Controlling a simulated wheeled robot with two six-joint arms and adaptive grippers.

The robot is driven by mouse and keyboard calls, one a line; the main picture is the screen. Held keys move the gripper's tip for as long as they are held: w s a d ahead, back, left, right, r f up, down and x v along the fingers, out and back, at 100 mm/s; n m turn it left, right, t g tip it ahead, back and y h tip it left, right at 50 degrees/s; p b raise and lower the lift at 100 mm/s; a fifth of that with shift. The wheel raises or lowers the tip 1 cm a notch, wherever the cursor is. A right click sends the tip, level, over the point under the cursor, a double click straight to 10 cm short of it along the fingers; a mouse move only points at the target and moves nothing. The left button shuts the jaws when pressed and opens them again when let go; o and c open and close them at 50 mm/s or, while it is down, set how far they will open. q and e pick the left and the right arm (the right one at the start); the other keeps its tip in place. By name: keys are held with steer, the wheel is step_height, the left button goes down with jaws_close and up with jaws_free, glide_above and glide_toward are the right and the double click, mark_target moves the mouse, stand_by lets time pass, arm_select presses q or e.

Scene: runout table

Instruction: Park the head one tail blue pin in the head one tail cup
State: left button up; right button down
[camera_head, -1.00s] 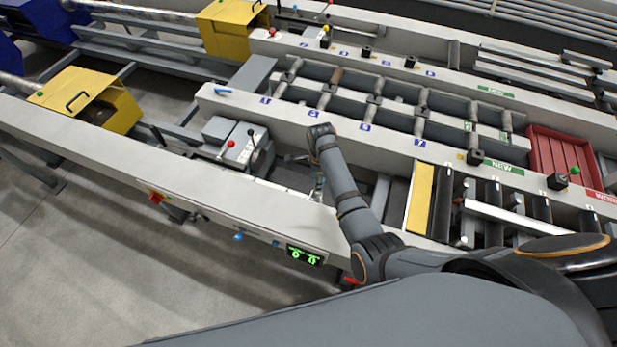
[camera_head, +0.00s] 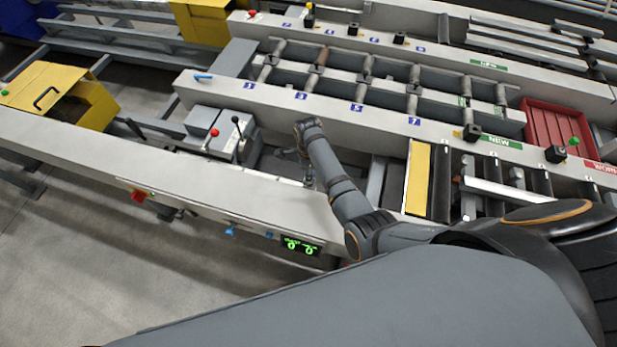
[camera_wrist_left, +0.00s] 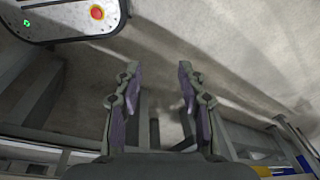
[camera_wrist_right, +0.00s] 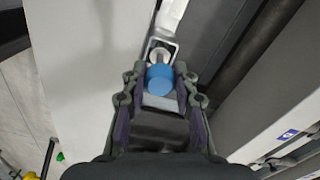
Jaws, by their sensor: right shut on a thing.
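My right gripper (camera_wrist_right: 160,92) is shut on a blue pin with a round blue head (camera_wrist_right: 160,78), seen between its fingertips in the right wrist view. A small metal bracket with a pale round part (camera_wrist_right: 160,52) shows just past the pin; I cannot tell whether they touch or whether it is the cup. In the head view my right arm reaches over the near part of the table, its wrist (camera_head: 309,128) below label 3; the fingers are barely visible. My left gripper (camera_wrist_left: 158,98) is open and empty in the left wrist view.
A grey box with red and black levers (camera_head: 220,135) stands left of my right wrist. Another blue handle (camera_head: 203,77) lies on the middle beam's left end. A yellow plate (camera_head: 419,180), rollers and a red tray (camera_head: 553,130) lie to the right. A green display (camera_head: 300,245) is on the front beam.

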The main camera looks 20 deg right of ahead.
steer(key=shift+w+f, duration=0.1)
steer(key=shift+f, duration=0.8)
steer(key=c, duration=1.3)
jaws_free()
steer(key=shift+o, duration=1.1)
arm_select(q)
steer(key=shift+s+f, duration=1)
steer(key=shift+s, duration=0.05)
arm_select(e)
steer(key=shift+o, duration=0.2)
arm_select(q)
steer(key=shift+r, duration=0.1)
arm_select(e)
step_height(320, 180, up, 7)
steer(key=p, duration=0.6)
steer(key=shift+f+p, duration=0.1)
steer(key=shift+p, duration=0.25)
arm_select(q)
step_height(320, 180, up, 7)
steer(key=shift+s+f, duration=0.2)
steer(key=shift+s, duration=0.05)
arm_select(e)
steer(key=shift+r, duration=2.75)
